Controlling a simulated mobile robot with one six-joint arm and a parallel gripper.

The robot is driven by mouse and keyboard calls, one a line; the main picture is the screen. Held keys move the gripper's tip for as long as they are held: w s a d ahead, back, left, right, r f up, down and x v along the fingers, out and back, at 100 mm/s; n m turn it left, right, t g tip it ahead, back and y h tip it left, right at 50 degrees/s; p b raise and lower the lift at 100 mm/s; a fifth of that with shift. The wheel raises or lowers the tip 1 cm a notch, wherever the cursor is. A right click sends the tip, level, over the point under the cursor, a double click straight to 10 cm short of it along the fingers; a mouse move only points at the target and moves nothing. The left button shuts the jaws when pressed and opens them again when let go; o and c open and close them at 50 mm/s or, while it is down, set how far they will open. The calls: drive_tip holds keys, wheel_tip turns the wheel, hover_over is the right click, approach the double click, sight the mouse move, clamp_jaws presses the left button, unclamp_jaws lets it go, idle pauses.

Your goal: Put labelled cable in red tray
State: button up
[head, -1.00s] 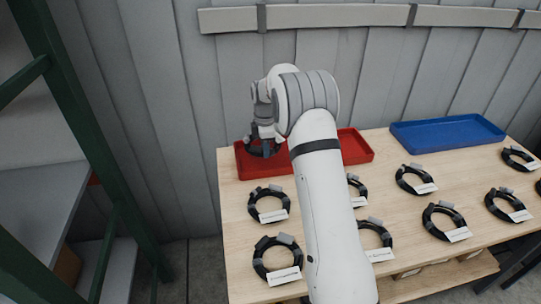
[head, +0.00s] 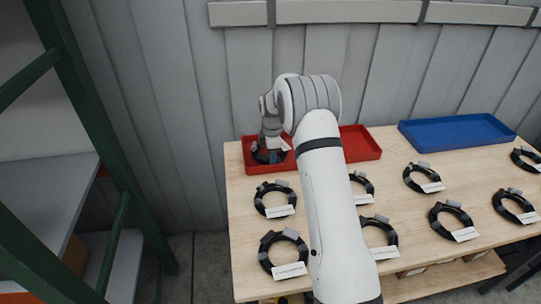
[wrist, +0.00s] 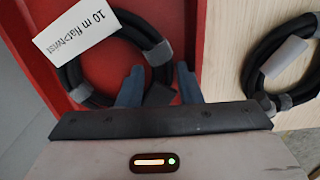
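The labelled cable (wrist: 73,72) is a black coil with grey bands and a white tag reading roughly "10 m flat/twist". It is over the floor of the red tray (head: 361,146); in the head view the coil (head: 262,156) shows at the tray's left end. My gripper (wrist: 160,70) reaches down to the coil's near side. I cannot tell whether the coil rests fully on the tray floor. My arm hides the tray's middle.
Several similar tagged coils lie on the wooden table (head: 245,226), one (wrist: 262,55) just right of the tray. A blue tray (head: 456,131) at the back right is empty. A grey wall stands behind, and a green-framed shelf (head: 75,130) at the left.

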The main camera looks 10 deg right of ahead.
drive_tip(key=shift+o, duration=0.5)
drive_tip(key=shift+r, duration=0.15)
drive_tip(key=shift+r+p, duration=0.35)
wheel_tip(320, 180, up, 11)
drive_tip(key=b, duration=0.2)
drive_tip(key=s+r+m, duration=0.5)
drive_tip(key=s+r, duration=0.4)
drive_tip(key=s, duration=0.1)
drive_tip(key=s+m+t, duration=0.1)
drive_tip(key=s+m, duration=0.5)
drive_tip(key=s, duration=0.9)
drive_tip(key=s+d+f+m+t, duration=0.1)
drive_tip(key=s+m, duration=0.6)
drive_tip(key=s, duration=0.8)
drive_tip(key=shift+s+t, duration=0.3)
